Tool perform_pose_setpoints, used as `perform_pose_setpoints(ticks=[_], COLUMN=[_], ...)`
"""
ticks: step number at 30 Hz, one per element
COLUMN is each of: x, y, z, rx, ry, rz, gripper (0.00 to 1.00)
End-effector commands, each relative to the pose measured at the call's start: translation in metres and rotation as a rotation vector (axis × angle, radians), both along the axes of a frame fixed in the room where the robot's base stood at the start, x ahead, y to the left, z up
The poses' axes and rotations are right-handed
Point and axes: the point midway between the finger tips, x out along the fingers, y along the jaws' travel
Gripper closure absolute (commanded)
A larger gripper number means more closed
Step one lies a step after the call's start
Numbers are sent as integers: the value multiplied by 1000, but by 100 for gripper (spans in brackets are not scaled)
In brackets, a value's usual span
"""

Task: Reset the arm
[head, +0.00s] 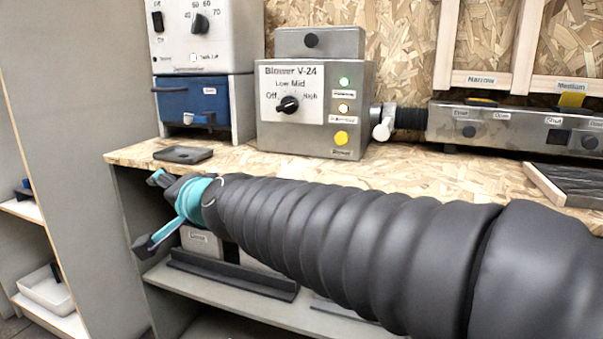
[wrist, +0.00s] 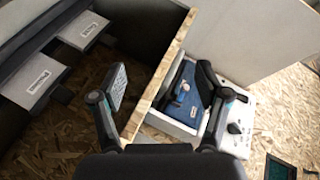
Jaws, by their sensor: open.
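My gripper (head: 150,212) is at the left end of my arm, in front of the workbench's left front corner in the head view. Its dark fingers are spread apart, with a teal band behind them. In the wrist view my gripper (wrist: 162,80) is open, with a gap between the two fingers and nothing held. The bench's edge and the blue box (wrist: 184,98) show beyond the fingers. My arm, in a dark ribbed sleeve, crosses the lower right of the head view and hides part of the bench front and shelf.
The wooden bench top (head: 135,153) carries a dark tray (head: 183,154), the blue box (head: 190,103) under a white dial unit, and a grey Blower V-24 unit (head: 312,140). A pipe joins a metal manifold (head: 470,138). A lower shelf (head: 160,273) holds dark bars.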

Motion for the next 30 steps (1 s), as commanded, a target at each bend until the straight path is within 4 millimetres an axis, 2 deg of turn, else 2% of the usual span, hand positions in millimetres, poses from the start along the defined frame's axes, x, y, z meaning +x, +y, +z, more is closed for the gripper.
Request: perform_pose_setpoints(ticks=[6, 9, 11, 15, 18, 21, 24, 27, 30], x=[-57, -83, -100, -141, -170, -182, -188, -189, -189], y=[-97, -150, -183, -261, -316, -348, -364, -373, -378], z=[-78, -106, -120, -143, -147, -139, -125, -115, -114], rx=[-518, -706, -805, -997, -1084, -1102, -1086, -1077, -1072], ry=[17, 59, 94, 199, 277, 298, 301, 303, 311], rz=[226, 294, 323, 346, 288, 193, 112, 59, 40], gripper=[25, 25, 25, 25, 25, 25, 25, 25, 25])
